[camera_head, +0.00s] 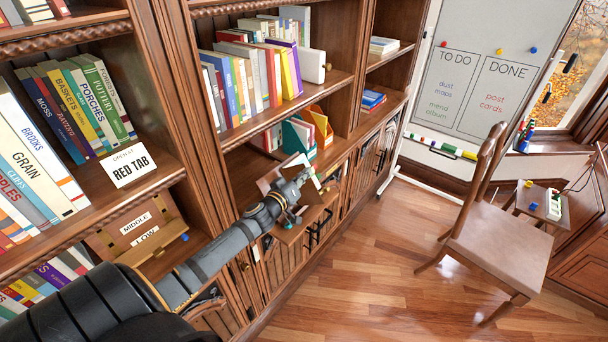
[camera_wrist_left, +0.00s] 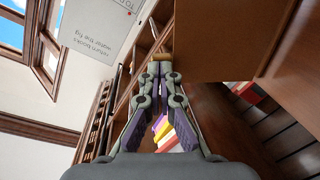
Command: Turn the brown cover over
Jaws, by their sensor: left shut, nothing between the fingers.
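My left gripper (camera_head: 303,174) reaches from the lower left to the shelf unit in the head view. In the left wrist view its fingers (camera_wrist_left: 160,70) are together and hold nothing. A flat brown panel (camera_wrist_left: 222,40) fills the upper right there, beside the fingertips; it looks like the brown cover, but I cannot be sure. A small tan piece sits at its left edge, by the tips. In the head view, pale and dark sheets or panels surround the gripper, and the arm hides part of them. Whether the fingers touch the panel cannot be told. My right gripper is not in view.
Shelves hold upright books (camera_head: 240,85) and a teal and orange file holder (camera_head: 300,130). A brown board labelled MIDDLE and LOW (camera_head: 165,212) sits on the lower left shelf. A whiteboard (camera_head: 470,75) and a wooden chair (camera_head: 500,255) stand right. The floor between is clear.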

